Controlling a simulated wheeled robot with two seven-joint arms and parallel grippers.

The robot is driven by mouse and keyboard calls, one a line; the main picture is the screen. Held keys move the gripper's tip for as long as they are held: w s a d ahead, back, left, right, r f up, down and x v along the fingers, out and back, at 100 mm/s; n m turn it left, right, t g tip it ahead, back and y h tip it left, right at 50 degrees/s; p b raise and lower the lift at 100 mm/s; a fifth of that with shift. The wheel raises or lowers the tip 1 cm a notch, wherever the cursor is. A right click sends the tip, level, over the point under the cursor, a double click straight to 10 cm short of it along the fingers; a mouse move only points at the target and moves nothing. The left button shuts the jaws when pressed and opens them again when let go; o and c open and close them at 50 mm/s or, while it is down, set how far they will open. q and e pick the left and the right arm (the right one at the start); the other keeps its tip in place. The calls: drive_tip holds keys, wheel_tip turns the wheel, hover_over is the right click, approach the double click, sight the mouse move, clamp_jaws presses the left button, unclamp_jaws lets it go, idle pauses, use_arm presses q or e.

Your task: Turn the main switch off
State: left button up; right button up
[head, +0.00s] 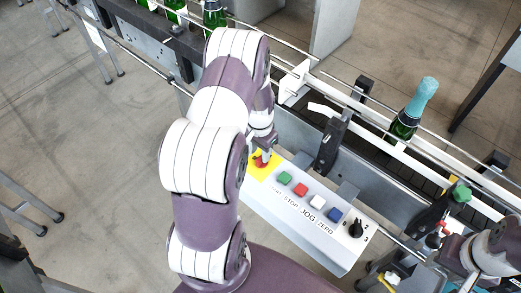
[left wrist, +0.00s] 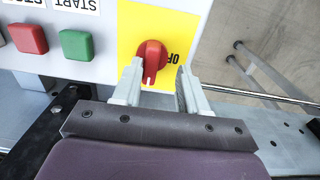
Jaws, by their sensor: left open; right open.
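The main switch is a red rotary knob (left wrist: 152,60) on a yellow plate (left wrist: 133,22), with a white mark pointing toward the gripper in the left wrist view. Upside-down letters, partly hidden, sit beside it. In the head view the red knob (head: 262,160) shows at the left end of the control box. My left gripper (left wrist: 160,72) is open at the knob. Its fingers lie on either side, the left one closer to the knob; I cannot tell whether it touches. My right gripper (head: 440,253) is at the lower right of the head view, away from the switch.
The white control box (head: 300,229) also carries green (head: 284,178), red (head: 300,190), white (head: 317,201) and blue (head: 335,214) buttons and a black knob (head: 356,229). Behind it runs a conveyor with rails and a teal-capped bottle (head: 412,108). Open floor lies at the left.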

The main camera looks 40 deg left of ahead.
use_arm(q)
drive_tip(key=shift+s+d+f, duration=0.2)
drive_tip(key=shift+f, duration=0.05)
drive_tip(key=shift+s+d, duration=0.2)
drive_tip(key=shift+d, duration=0.4)
drive_tip(key=shift+w+a+f, duration=0.1)
drive_tip(key=shift+w+a, duration=0.05)
drive_tip(key=shift+a, duration=0.1)
drive_tip(key=shift+c, duration=0.9)
drive_tip(key=shift+a, duration=0.15)
drive_tip(key=c, duration=0.6)
clamp_jaws()
use_arm(e)
drive_tip(key=shift+s+d, duration=0.25)
drive_tip(key=shift+d, duration=0.4)
